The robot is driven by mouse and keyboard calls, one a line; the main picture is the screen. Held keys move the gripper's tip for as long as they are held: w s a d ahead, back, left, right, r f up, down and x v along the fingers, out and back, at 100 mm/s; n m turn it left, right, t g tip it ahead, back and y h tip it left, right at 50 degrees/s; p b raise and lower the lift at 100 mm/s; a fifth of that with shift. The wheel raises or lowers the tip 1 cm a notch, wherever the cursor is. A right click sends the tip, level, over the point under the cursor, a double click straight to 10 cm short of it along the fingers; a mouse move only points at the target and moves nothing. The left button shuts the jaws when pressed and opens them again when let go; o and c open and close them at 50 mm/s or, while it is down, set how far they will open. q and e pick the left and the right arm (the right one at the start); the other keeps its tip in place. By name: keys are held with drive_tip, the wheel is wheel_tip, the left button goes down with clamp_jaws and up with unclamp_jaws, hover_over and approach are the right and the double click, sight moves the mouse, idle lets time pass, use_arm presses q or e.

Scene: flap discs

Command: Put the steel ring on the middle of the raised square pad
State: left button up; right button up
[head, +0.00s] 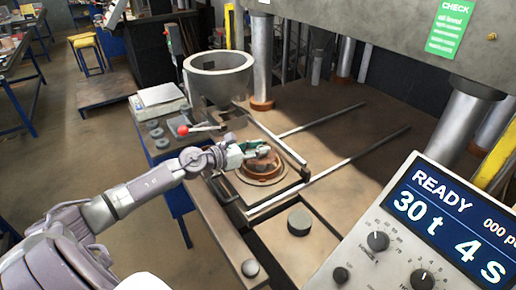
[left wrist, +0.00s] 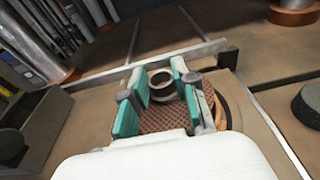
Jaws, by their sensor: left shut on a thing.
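My left gripper (head: 256,150) reaches in from the left over the press bed, and its teal-padded fingers (left wrist: 156,95) are shut on the steel ring. The grey ring (left wrist: 163,98) shows between the fingertips in the left wrist view, held with its hole facing the camera. In the head view the fingers largely cover it. Below is a round, copper-rimmed die (head: 262,180) with a brown mesh disc (left wrist: 160,118) inside. The die sits on a brown square plate (left wrist: 262,125); I cannot tell whether this is the raised square pad. My right gripper is not in view.
A grey bowl (head: 217,85), a scale (head: 158,99), a red-knobbed lever (head: 183,130) and several small grey rings (head: 158,132) stand behind left. Metal rails (head: 345,165) cross the bed. A dark puck (head: 299,222) and control panel (head: 420,225) lie right.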

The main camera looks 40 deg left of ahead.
use_arm(q)
drive_tip(key=shift+f+b, duration=0.3)
drive_tip(key=shift+f, duration=0.05)
idle(0.4)
drive_tip(key=o, duration=0.8)
drive_tip(key=shift+o, duration=0.2)
drive_tip(key=shift+s, duration=0.1)
drive_tip(key=v, duration=1.2)
